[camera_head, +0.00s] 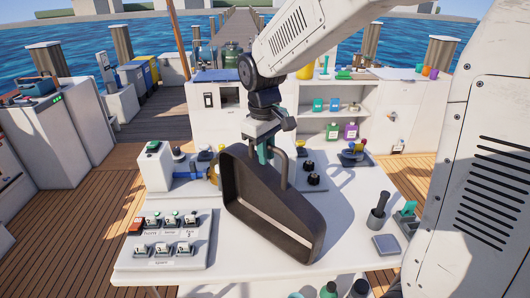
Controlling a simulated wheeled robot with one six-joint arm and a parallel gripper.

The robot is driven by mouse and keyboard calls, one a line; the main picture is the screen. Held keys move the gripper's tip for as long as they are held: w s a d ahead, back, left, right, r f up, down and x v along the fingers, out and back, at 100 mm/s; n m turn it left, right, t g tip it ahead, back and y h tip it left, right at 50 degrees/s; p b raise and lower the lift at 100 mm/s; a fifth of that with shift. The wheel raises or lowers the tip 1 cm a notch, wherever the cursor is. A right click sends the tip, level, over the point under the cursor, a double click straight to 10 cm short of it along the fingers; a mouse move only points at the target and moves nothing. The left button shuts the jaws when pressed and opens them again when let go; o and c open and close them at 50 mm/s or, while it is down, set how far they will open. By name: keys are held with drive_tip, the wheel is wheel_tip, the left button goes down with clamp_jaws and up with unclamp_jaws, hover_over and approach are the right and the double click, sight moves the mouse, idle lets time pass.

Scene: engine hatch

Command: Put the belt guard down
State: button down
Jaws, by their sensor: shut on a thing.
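The belt guard (312,240) is a dark, hollow frame shaped like a rounded triangle. My gripper (264,154) points down from above and is shut on the guard's top handle. Its fingers look teal and are partly hidden. I cannot tell whether the guard's lower edge touches the worktop.
A switch panel (163,240) lies at the worktop's left front. A white box (155,166) stands behind it. At the right are a dark pestle-like tool (377,212), a grey square pad (387,244) and a teal-topped item (407,212). Shelves (345,105) with bottles stand behind.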

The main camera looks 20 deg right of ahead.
drive_tip(key=shift+f, duration=0.2)
drive_tip(key=c, duration=1.4)
unclamp_jaws()
